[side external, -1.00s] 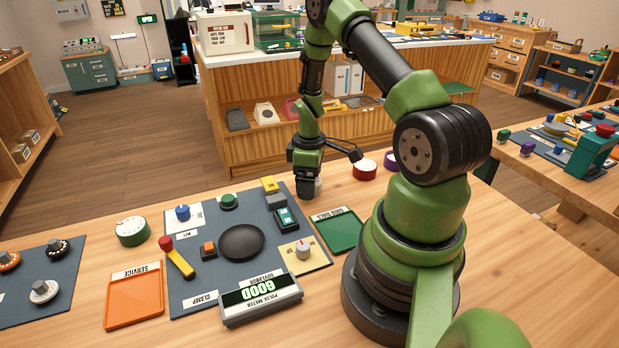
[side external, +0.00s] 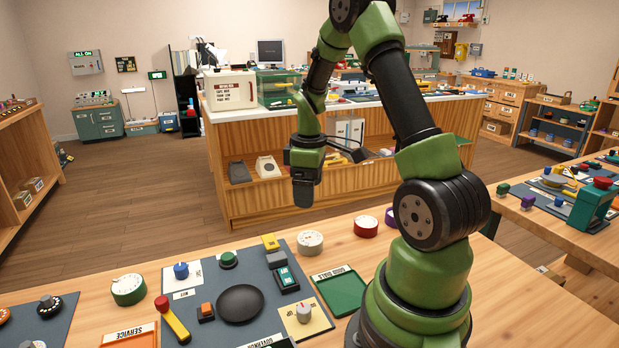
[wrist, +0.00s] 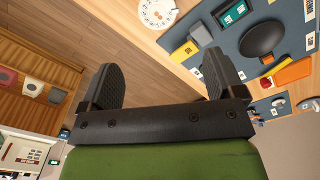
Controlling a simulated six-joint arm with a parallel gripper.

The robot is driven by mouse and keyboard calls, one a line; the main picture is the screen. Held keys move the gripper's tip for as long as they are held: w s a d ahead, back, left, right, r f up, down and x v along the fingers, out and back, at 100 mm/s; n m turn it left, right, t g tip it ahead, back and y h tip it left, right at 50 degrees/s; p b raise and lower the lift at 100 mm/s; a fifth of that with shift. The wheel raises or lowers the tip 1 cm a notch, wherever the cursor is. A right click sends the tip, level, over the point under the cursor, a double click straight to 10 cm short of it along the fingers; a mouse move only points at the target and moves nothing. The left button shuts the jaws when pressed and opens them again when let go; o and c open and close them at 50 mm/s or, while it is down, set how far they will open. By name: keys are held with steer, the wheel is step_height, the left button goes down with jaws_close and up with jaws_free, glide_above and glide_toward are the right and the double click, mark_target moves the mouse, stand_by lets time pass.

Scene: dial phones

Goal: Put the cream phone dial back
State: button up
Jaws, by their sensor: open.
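The cream phone dial (side external: 310,242), a round pale disc, lies flat on the wooden bench near its far edge. It is just right of the yellow block (side external: 270,242) and off the dark mat (side external: 225,268). My gripper (side external: 303,200) hangs above and beyond the dial, apart from it. In the wrist view my gripper (wrist: 163,70) is open, with nothing between its fingers. The dial (wrist: 157,12) also shows at the top edge there, beyond the fingertips and partly cut off.
A red dial (side external: 366,226) and a purple dial stand to the right, the purple one partly behind my arm. A green-rimmed dial (side external: 128,290) is at the left. A green tray (side external: 341,291) lies in front. The mat holds a black round pad (side external: 240,303) and several controls.

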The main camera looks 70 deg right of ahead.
steer(key=a+r+m+t, duration=0.3)
steer(key=a+r, duration=0.8)
steer(key=r, duration=0.1)
steer(key=s+a+r+m+t+y, duration=0.2)
steer(key=s+a+r+m+t, duration=0.1)
steer(key=s+a, duration=0.5)
steer(key=a+r+t, duration=0.1)
steer(key=a+r, duration=0.1)
steer(key=a, duration=0.1)
steer(key=shift+s+a+r, duration=0.15)
steer(key=shift+s+a, duration=0.2)
steer(key=shift+a, duration=0.05)
